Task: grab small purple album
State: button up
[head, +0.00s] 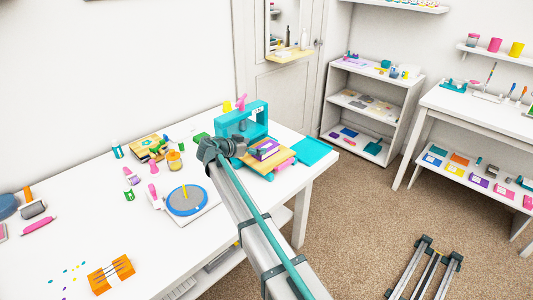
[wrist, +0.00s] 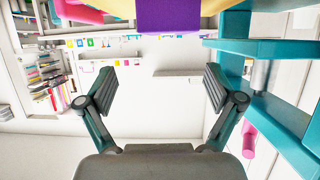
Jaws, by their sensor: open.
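The small purple album (head: 265,148) lies on top of a small stack at the foot of a teal press (head: 243,119) on the white table. In the wrist view a purple surface, likely the same album (wrist: 180,14), shows at the top edge, cut off by the frame. My gripper (wrist: 155,85) is open, with its two fingers wide apart and nothing between them. In the head view my gripper (head: 224,147) is just left of the album, and its fingers are hard to make out. The purple surface lies beyond the fingertips, apart from them.
Teal press parts (wrist: 262,95) stand close on the right in the wrist view. A pink piece (head: 280,164) sits beside the album and a teal sheet (head: 312,151) lies to its right.

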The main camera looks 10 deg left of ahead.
aim_at(266, 146)
jog(key=shift+s+a+f, duration=0.1)
jog(key=shift+s+a, duration=0.15)
jog(key=shift+a, duration=0.35)
jog(key=shift+s+a, duration=0.25)
jog(key=shift+a, duration=0.35)
jog(key=shift+y, duration=0.3)
jog(key=p+x, duration=0.1)
jog(key=x, duration=0.4)
jog(key=shift+w+d, duration=0.1)
jog(key=shift+w, duration=0.1)
jog(key=shift+p+x, duration=0.95)
jog(key=shift+x, duration=1.7)
jog(key=shift+s+f, duration=0.15)
jog(key=shift+s, duration=0.1)
jog(key=c, duration=1.3)
